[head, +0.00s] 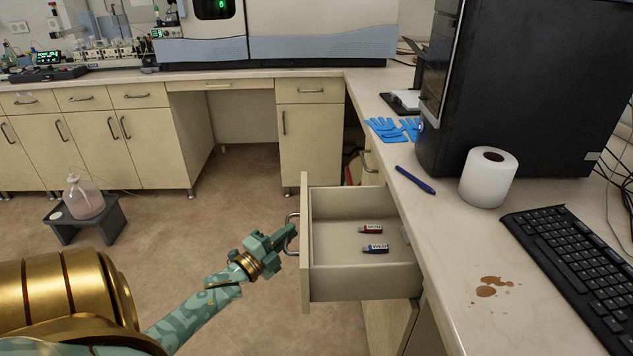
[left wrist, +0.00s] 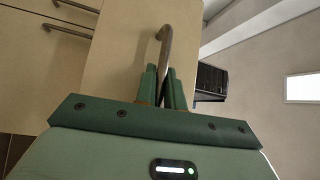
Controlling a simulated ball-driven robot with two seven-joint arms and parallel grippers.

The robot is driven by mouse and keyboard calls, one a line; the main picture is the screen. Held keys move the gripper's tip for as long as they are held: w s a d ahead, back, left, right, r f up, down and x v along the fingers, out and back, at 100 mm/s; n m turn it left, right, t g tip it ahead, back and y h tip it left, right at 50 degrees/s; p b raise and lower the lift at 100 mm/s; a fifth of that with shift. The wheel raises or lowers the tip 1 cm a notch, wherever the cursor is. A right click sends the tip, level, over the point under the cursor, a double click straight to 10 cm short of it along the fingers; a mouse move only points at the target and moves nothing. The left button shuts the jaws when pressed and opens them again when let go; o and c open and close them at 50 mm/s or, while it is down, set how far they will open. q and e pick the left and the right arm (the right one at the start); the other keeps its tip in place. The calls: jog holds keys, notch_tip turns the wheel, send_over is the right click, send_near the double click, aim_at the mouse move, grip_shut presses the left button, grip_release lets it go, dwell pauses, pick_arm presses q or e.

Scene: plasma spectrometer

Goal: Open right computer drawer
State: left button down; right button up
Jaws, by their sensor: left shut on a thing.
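The computer drawer (head: 360,281) under the right-hand counter is pulled well out, and its inside shows from above. In the left wrist view the two green fingers (left wrist: 166,90) close around the lower part of the handle (left wrist: 164,48). My right gripper is in neither view.
The counter above holds a black computer (head: 510,90), a paper roll (head: 488,177), a blue pen (head: 415,180), blue gloves (head: 392,128) and a keyboard (head: 580,262). A brown stain (head: 490,287) marks the counter. A low stand (head: 88,222) with a flask is on the floor at left.

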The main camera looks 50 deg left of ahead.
pick_arm(q)
jog(key=s+a, duration=0.9)
jog(key=s, duration=0.2)
jog(key=shift+f, duration=0.15)
jog(key=c, duration=1.5)
grip_release()
jog(key=shift+a, duration=0.1)
jog(key=s+d+f+p, duration=0.1)
jog(key=s+f, duration=0.1)
jog(key=s, duration=1.4)
jog(key=shift+d, duration=0.25)
